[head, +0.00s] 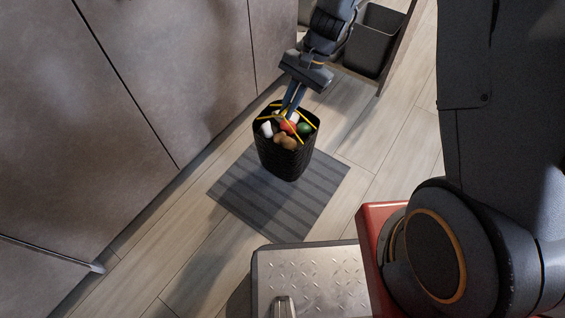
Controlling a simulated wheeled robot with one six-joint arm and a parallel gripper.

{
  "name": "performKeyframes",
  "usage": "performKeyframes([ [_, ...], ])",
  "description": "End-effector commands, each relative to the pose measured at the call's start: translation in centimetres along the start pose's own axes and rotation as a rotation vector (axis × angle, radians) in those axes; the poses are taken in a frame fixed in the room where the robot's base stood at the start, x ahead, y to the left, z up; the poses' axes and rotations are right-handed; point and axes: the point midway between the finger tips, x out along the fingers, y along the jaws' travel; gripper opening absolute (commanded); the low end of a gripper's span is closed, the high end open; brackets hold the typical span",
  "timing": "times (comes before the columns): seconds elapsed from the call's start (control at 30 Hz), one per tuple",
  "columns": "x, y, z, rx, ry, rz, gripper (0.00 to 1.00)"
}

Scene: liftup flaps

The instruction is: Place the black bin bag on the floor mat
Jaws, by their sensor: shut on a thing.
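The black bin bag (285,161) is full of mixed rubbish and has yellow straps around its open top. My gripper (290,108) comes down from above and is shut on the bag at its top, near the yellow straps. The fingertips are partly hidden among the straps and contents. The bag is upright and appears over the far part of the grey striped floor mat (250,207). I cannot tell whether its base touches the mat.
Grey cabinet fronts (160,80) stand along the left, with a handle low down. An open pull-out with a dark grey bin (371,42) is at the top, right of my gripper. Bare wooden floor (385,135) lies right of the mat.

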Motion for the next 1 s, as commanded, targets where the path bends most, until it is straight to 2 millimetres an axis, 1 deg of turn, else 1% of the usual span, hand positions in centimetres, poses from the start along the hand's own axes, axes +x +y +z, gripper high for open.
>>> performKeyframes([
  [0.2, 3.2, 0.7, -1.3, 0.002, -0.002, 0.001, 0.0],
  [0.47, 5.1, 1.1, -2.1, 0.001, -0.001, 0.001, 0.0],
  [0.7, 8.3, 1.8, -3.5, 0.001, -0.002, 0.001, 0.0],
  [0.77, 8.6, 1.8, -3.6, -0.001, -0.001, 0.0, 0.0],
  [1.0, 8.5, 1.8, -3.5, -0.001, 0.0, 0.0, 0.0],
])
